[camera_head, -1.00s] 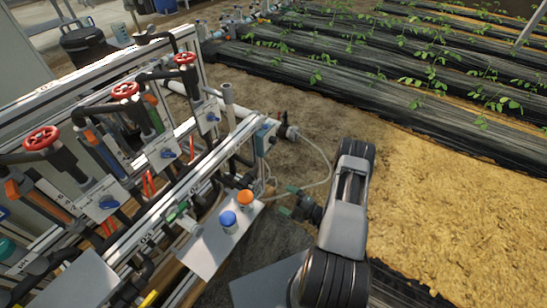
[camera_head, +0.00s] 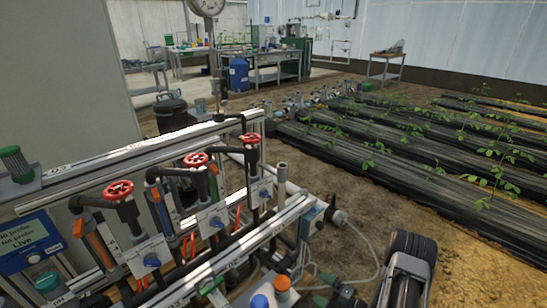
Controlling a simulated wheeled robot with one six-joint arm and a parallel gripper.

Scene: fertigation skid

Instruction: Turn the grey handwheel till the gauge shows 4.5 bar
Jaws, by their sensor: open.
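A round pressure gauge (camera_head: 207,6) on a tall grey stem (camera_head: 214,55) stands behind the skid's top rail. The picture's top edge cuts off part of its dial, and its reading is too small to tell. I cannot make out a grey handwheel. The handwheels that show are red: one at the left (camera_head: 118,190), one in the middle (camera_head: 195,160) and one at the right (camera_head: 250,138). They sit on dark valves along the skid. My gripper is not in view; only a part of my arm shows at the lower right.
The skid's rails (camera_head: 140,160) and pipes fill the lower left. A blue cap (camera_head: 260,301) and an orange cap (camera_head: 282,283) stand at its front. A blue sign (camera_head: 30,243) hangs at the left. Planted black rows (camera_head: 370,150) lie at the right, with bare soil between.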

